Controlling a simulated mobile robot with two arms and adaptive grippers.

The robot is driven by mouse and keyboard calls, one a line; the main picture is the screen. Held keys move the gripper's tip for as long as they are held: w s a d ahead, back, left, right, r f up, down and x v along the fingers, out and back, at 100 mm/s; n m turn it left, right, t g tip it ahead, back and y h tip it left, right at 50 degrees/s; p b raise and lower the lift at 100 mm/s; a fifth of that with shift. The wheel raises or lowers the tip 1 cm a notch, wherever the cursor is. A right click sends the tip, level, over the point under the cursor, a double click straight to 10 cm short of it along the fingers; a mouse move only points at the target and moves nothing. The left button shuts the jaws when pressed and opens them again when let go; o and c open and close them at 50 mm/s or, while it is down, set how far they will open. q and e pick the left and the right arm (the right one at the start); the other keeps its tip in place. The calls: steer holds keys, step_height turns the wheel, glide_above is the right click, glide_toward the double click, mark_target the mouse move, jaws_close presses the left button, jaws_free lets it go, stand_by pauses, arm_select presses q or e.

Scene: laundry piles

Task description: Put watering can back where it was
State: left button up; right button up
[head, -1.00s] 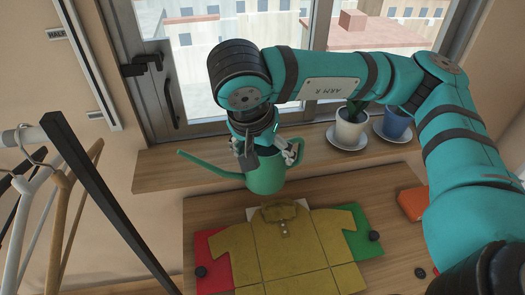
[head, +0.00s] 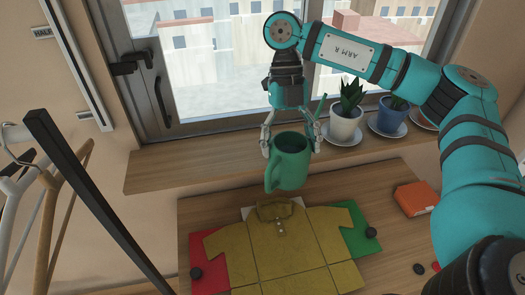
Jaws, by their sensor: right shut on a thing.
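The green watering can (head: 291,168) hangs in my right gripper (head: 291,138), whose fingers lie on both sides of its upper part. Its handle faces the front left, and its spout points up and back to the right, partly hidden by the gripper. The can appears in front of the wooden windowsill (head: 160,174) and above the back of the folded-out yellow shirt (head: 285,245). I cannot tell its exact height. My left gripper is not in view.
A potted plant in a white pot (head: 345,125) and one in a blue pot (head: 389,119) stand on saucers on the sill. The sill's left part is clear. An orange box (head: 415,198) lies on the table's right. Hangers (head: 50,210) hang at the left.

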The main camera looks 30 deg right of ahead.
steer(key=m, duration=0.1)
steer(key=d+m+y, duration=0.1)
steer(key=m, duration=0.2)
steer(key=shift+s+d+f+t, duration=0.15)
steer(key=shift+d+f+t, duration=0.15)
steer(key=shift+t, duration=0.1)
steer(key=m, duration=0.2)
steer(key=d+m+t+y, duration=0.1)
steer(key=m, duration=0.1)
steer(key=shift+s, duration=0.1)
steer(key=w+f+m+t+p, duration=0.1)
steer(key=w+m+p, duration=0.1)
steer(key=w, duration=0.3)
steer(key=w+f+m+t+p, duration=0.1)
steer(key=w+m+p, duration=0.2)
steer(key=w+m, duration=0.1)
steer(key=w+f+m+t+y+p, duration=0.1)
steer(key=w+f+m+p, duration=0.1)
steer(key=w, duration=0.4)
steer(key=shift+a+m+t, duration=0.3)
steer(key=shift+a+m, duration=0.1)
steer(key=shift+m, duration=0.3)
steer(key=shift+f, duration=0.35)
